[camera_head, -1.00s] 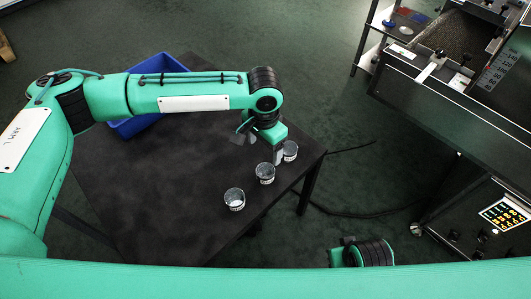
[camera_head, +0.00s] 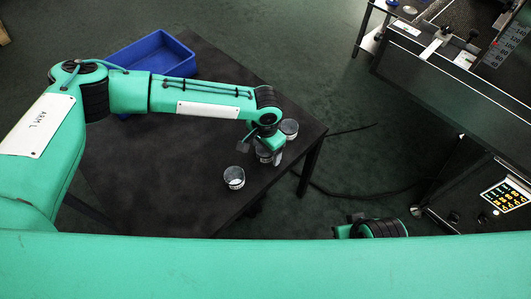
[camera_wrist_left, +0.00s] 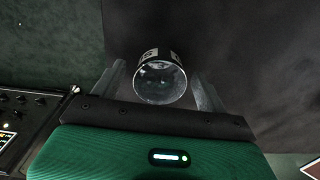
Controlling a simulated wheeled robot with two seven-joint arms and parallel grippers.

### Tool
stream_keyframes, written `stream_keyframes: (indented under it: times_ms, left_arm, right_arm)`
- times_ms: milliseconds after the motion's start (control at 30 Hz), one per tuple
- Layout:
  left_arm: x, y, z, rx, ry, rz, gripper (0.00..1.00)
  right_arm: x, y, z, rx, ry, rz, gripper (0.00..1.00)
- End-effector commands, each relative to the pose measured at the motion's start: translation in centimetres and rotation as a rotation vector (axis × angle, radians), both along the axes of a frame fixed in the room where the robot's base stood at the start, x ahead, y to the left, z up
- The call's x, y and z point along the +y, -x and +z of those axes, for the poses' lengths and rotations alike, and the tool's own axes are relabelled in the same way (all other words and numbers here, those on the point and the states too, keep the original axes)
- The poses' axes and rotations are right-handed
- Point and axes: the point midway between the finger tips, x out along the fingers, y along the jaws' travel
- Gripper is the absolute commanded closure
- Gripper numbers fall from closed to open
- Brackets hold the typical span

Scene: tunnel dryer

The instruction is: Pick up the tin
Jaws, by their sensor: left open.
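Three small glassy, grey-rimmed tins stand in a slanting row near the right edge of the dark table. The near tin (camera_head: 234,178) and the far tin (camera_head: 289,128) show clearly in the head view. The middle tin (camera_head: 264,158) is partly hidden by my left gripper (camera_head: 269,151), which points down at it. In the left wrist view, one tin (camera_wrist_left: 160,78) sits between the two spread fingers of the left gripper (camera_wrist_left: 160,88), with visible gaps at both sides. Part of my right arm shows at the bottom of the head view, but its fingers do not.
The dark table (camera_head: 150,190) has wide bare room left of the tins. A blue bin (camera_head: 150,55) stands at its back, behind my left arm. A dryer machine (camera_head: 440,70) with a control panel (camera_head: 506,196) is at the right, across a floor gap with a cable.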

Motion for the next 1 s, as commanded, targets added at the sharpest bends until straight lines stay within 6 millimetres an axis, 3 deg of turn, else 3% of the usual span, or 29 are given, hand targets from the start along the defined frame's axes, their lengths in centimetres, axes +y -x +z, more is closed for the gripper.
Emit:
stream_keyframes:
  times_ms: [267,500,533,833,1000]
  left_arm:
    - [0.0,0.0,-0.4,0.0,0.0,0.0,0.25]
    - [0.0,0.0,-0.4,0.0,0.0,0.0,0.7]
    - [0.0,0.0,-0.4,0.0,0.0,0.0,0.73]
    - [0.0,0.0,-0.2,-0.001,0.001,0.0,0.73]
    - [0.0,0.0,1.1,-0.001,0.001,0.0,0.73]
  right_arm:
    - [-0.1,0.0,0.6,-0.007,0.0,0.0,1.0]
    - [-0.1,0.1,0.2,0.001,0.001,-0.001,1.0]
    - [-0.1,0.1,0.1,0.002,0.001,-0.001,1.0]
    - [-0.1,0.2,0.0,0.006,0.002,-0.001,1.0]
    - [-0.1,0.1,0.1,0.002,0.001,-0.001,1.0]
